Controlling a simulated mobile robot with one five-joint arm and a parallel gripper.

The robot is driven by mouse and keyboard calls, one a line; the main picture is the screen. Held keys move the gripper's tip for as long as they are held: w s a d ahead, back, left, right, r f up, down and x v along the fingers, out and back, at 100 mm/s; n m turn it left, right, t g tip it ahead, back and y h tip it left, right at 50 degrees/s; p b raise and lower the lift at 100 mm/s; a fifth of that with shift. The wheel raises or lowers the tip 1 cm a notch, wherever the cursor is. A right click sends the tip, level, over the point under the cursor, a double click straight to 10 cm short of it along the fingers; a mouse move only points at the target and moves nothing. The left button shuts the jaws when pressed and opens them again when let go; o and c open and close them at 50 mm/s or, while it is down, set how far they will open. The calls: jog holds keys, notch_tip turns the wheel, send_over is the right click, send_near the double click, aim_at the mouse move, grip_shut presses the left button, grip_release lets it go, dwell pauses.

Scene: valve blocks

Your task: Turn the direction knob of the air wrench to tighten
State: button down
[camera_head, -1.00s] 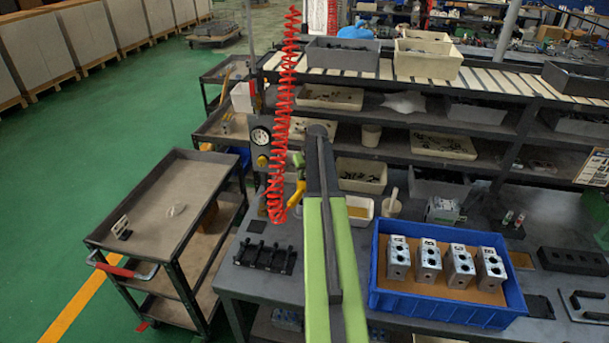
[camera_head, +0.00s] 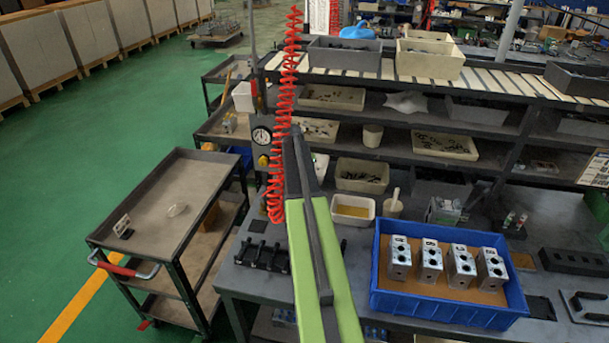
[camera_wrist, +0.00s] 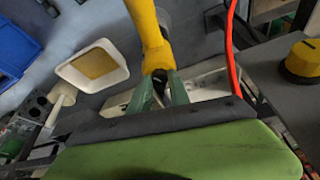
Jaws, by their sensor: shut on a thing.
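The yellow air wrench (camera_wrist: 147,35) comes down from the top centre of the wrist view. At its lower end a small dark part, seemingly the direction knob (camera_wrist: 160,76), sits between the green fingertips. My gripper (camera_wrist: 161,85) is shut on this dark part. The way the knob points cannot be made out. In the head view my arm hides the wrench and the gripper's tips. The red coiled hose (camera_head: 277,160) hangs just left of my arm there, and a smooth stretch of red hose (camera_wrist: 229,55) runs right of the wrench in the wrist view.
A post with a gauge (camera_head: 262,136) and a yellow round knob (camera_head: 263,160) stands just left of the hose; that knob shows in the wrist view (camera_wrist: 302,58). A blue tray (camera_head: 440,308) of metal blocks is right. A white tray (camera_wrist: 64,71) lies below the wrench.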

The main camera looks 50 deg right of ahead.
jog(key=m, duration=0.1)
jog(key=m+g, duration=0.1)
jog(key=m, duration=0.2)
jog(key=shift+w+m+g, duration=0.25)
jog(key=shift+m+g, duration=0.05)
jog(key=shift+g, duration=0.1)
jog(key=shift+w+m+g, duration=0.1)
jog(key=shift+m+g, duration=0.5)
jog(key=shift+m, duration=1)
jog(key=c, duration=1.2)
grip_release()
jog(key=p+v, duration=1.6)
jog(key=v, duration=0.1)
jog(key=shift+r, duration=0.2)
